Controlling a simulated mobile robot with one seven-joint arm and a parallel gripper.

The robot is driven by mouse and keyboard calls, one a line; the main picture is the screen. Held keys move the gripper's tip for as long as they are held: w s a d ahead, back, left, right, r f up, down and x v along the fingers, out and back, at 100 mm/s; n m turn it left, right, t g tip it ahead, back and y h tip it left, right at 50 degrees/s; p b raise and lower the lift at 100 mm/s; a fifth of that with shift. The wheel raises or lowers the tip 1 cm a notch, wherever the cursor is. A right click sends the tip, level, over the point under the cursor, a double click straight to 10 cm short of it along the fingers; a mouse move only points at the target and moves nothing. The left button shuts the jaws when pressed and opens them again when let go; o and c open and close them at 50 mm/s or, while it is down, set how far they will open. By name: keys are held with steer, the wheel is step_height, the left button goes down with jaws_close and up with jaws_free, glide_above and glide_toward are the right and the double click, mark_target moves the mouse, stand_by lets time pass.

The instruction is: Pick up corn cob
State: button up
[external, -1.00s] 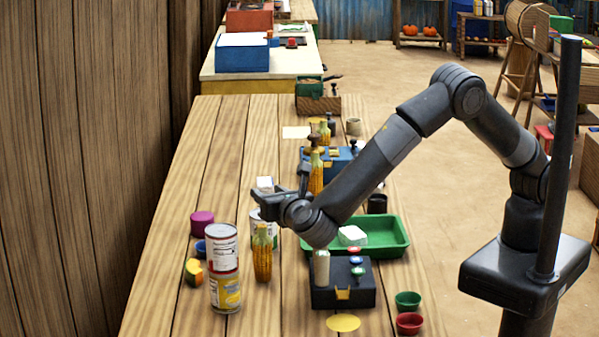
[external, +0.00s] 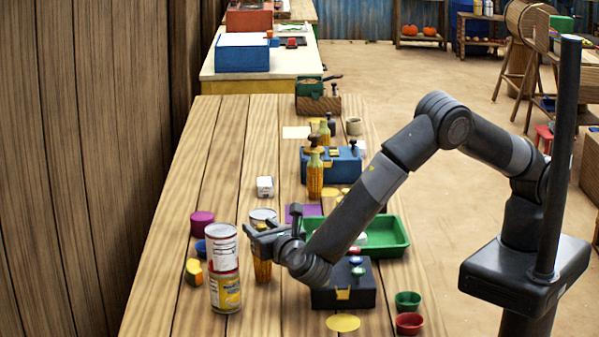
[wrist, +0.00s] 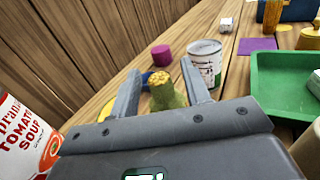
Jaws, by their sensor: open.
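A corn cob (external: 262,269) stands upright on the wooden table, just right of the stacked cans; its upper part is hidden by my gripper (external: 256,232) in the external view. In the wrist view the yellow top and green husk of the corn cob (wrist: 166,94) show between the two fingers of my gripper (wrist: 160,72). The fingers are apart, one on each side of the cob. I cannot tell whether either finger touches it. Another corn cob (external: 315,180) stands farther back near a blue box.
Two stacked cans (external: 223,248) stand close left of my gripper; the tomato soup can (wrist: 25,135) is at the wrist view's left. A white-labelled can (wrist: 205,62) stands behind the cob. A green tray (external: 385,250) and a dark box (external: 330,298) with buttons are to the right.

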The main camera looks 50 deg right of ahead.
jaws_close()
stand_by(0.4)
